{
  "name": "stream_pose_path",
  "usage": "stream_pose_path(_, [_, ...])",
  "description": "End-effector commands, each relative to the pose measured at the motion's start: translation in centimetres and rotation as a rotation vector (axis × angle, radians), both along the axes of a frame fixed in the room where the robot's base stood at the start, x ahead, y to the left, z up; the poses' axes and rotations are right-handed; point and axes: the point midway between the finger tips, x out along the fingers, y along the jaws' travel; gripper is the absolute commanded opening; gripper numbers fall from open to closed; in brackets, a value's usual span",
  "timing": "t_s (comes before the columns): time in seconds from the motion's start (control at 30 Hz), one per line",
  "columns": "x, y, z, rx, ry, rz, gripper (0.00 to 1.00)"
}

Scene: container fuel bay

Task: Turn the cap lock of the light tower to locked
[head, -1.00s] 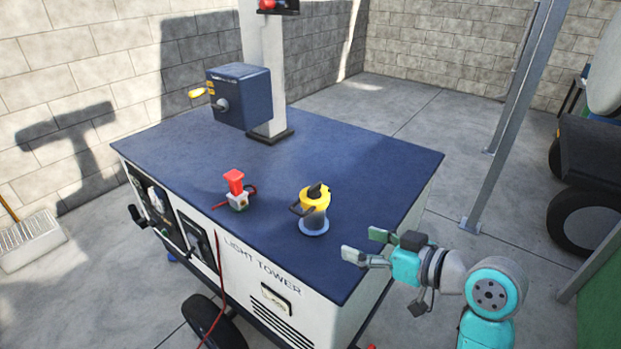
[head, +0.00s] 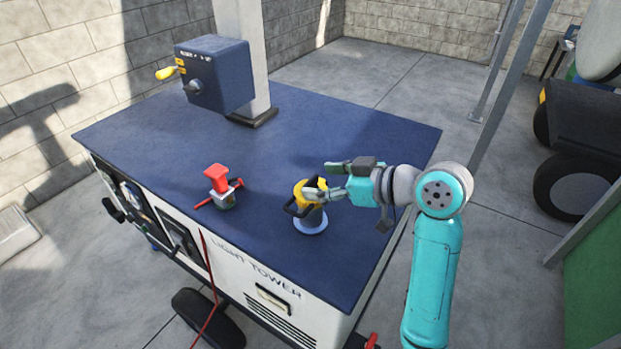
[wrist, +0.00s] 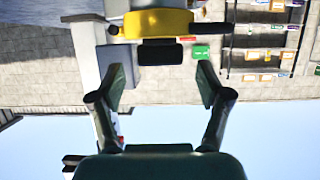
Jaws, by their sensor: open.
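The light tower (head: 262,262) is a white cabinet with a dark blue top. Near its front right edge stands the fuel filler with a yellow cap (head: 299,188) and a black looped handle. My gripper (head: 316,181) is open and level with the cap, coming from the right; one finger overlaps the cap in the head view. In the wrist view, which looks upside down, the yellow cap (wrist: 160,22) and a black lock tab (wrist: 160,52) lie beyond the gap between my open fingers (wrist: 160,78). In the head view the gripper hides the lock tab.
A red-topped valve (head: 218,179) stands left of the cap. A blue control box (head: 215,77) with a yellow-handled lever sits by the mast (head: 243,45) at the back. The top between them is clear. A steel post (head: 500,90) stands to the right.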

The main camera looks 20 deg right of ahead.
Motion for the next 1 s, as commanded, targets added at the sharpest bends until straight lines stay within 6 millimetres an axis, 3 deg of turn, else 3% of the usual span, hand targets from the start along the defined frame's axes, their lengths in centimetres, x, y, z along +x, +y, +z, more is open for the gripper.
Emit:
stream_pose_path(0.23, [2.0,1.5,-1.1,0.0,0.0,0.0,0.77])
stream_pose_path(0.6, [2.4,1.7,-1.2,0.0,0.0,-0.001,0.77])
stream_pose_path(0.87, [2.4,1.7,-1.2,0.0,0.0,-0.001,0.16])
stream_pose_path(1.0, [2.4,1.7,-1.2,-0.001,0.0,-0.002,0.16])
